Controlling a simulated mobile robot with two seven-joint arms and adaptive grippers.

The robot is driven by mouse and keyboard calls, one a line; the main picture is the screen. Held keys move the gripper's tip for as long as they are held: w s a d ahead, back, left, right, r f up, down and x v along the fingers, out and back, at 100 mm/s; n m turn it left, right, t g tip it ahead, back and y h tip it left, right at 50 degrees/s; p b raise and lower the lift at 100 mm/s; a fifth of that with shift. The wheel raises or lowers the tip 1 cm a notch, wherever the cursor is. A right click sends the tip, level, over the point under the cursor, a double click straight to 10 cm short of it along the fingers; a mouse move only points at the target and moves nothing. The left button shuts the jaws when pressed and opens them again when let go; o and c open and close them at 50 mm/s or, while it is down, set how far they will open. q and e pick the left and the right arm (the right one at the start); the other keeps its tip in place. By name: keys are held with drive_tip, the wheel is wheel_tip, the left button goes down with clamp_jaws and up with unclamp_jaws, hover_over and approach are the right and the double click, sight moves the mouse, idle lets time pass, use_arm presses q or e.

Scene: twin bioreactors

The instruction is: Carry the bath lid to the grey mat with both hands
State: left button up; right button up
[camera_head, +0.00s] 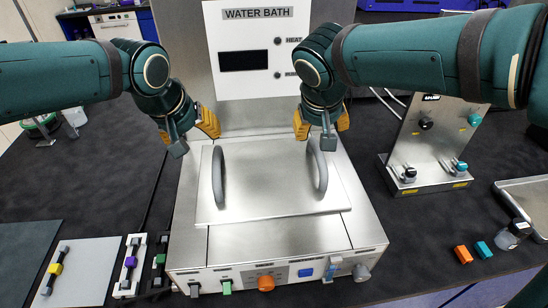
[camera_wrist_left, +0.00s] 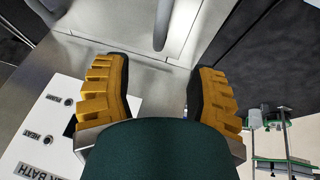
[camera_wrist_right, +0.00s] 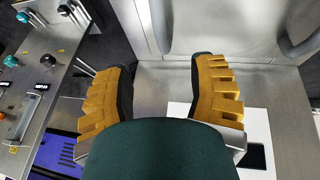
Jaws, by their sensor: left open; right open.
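The bath lid (camera_head: 265,185) is a flat steel plate with two upright grey handles, lying on top of the water bath (camera_head: 275,240). My left gripper (camera_head: 188,130) is open and empty behind the left handle (camera_head: 218,177); in the left wrist view that handle (camera_wrist_left: 163,22) lies ahead, between the finger lines. My right gripper (camera_head: 322,122) is open and empty behind and above the right handle (camera_head: 319,165); in the right wrist view that handle (camera_wrist_right: 160,25) lies ahead of the fingers. Neither gripper appears to touch a handle. A grey mat (camera_head: 25,255) lies at the left edge.
Left of the bath lie a pale panel with a yellow-knobbed valve (camera_head: 85,270) and small clamp-like fittings (camera_head: 130,265). A steel valve stand (camera_head: 435,145), an orange block (camera_head: 463,254), a blue block (camera_head: 483,249) and a tray (camera_head: 528,195) are at right. Bare dark worktop (camera_head: 85,190) lies at left.

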sight(215, 158)
use_arm(q)
drive_tip(key=shift+s, duration=0.15)
use_arm(e)
drive_tip(key=shift+s, duration=0.15)
use_arm(q)
drive_tip(key=x, duration=1.4)
drive_tip(key=shift+a+r, duration=0.1)
use_arm(e)
drive_tip(key=x, duration=1.4)
drive_tip(key=shift+a+r, duration=0.1)
use_arm(q)
drive_tip(key=shift+c, duration=0.4)
use_arm(e)
drive_tip(key=shift+c, duration=0.5)
use_arm(q)
clamp_jaws()
use_arm(e)
clamp_jaws()
use_arm(q)
drive_tip(key=shift+r, duration=0.1)
